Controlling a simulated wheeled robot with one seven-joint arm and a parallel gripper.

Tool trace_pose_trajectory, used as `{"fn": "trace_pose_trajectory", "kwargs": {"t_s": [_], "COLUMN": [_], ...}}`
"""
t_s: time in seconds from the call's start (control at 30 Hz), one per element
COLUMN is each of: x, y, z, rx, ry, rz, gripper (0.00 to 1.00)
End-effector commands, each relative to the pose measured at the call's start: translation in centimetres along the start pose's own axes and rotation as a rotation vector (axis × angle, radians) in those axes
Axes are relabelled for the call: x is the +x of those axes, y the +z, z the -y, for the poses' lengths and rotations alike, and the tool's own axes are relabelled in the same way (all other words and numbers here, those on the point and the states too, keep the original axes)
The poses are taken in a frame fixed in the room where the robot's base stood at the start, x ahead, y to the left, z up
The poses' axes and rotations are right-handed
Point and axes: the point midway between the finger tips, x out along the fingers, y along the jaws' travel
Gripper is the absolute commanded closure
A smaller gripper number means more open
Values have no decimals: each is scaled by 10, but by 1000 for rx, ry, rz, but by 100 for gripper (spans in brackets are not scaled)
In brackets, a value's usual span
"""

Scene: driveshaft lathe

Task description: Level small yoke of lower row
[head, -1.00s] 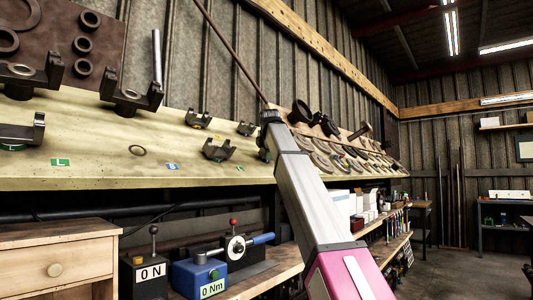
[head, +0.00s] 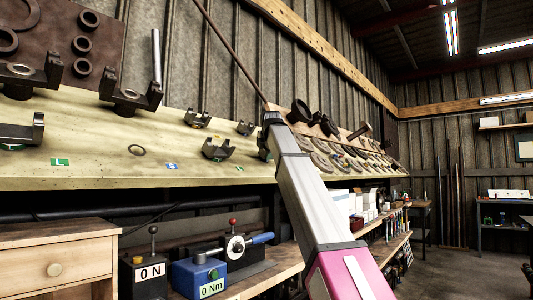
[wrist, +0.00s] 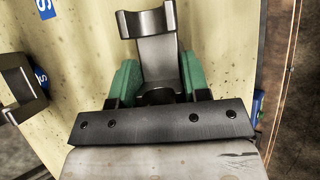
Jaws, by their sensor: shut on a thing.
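In the wrist view a small dark metal yoke (wrist: 158,60) stands between the green pads of my gripper (wrist: 153,85). The gripper is shut on its lower part. The yoke's two prongs point away from the gripper, and its prong ends look slightly tilted in the picture. The yoke's base is partly hidden by the gripper's dark front plate. In the head view my gripper (head: 266,146) is at the sloped pale board (head: 110,175), mostly hidden behind my arm, so the held yoke is not clear there.
Another small yoke (head: 217,149) sits left of my gripper on the board. Two more yokes (head: 197,119) (head: 245,128) sit higher up. A larger yoke (head: 22,134) is far left. Coloured labels (head: 172,166) mark the board. A dark rod (head: 228,45) slants above.

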Motion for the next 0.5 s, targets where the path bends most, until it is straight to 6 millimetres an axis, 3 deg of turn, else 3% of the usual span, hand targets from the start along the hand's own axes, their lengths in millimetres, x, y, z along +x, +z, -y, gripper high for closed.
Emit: {"fn": "trace_pose_trajectory", "kwargs": {"t_s": [0.03, 0.07, 0.13, 0.5], "x": [1, 1, 1, 1], "y": [4, 4, 4, 2], "z": [-14, -14, -14, -8], "rx": [2, 3, 2, 1], "ry": [31, 31, 30, 25], "rz": [9, 9, 9, 8], "gripper": [100, 51, 28, 28]}}
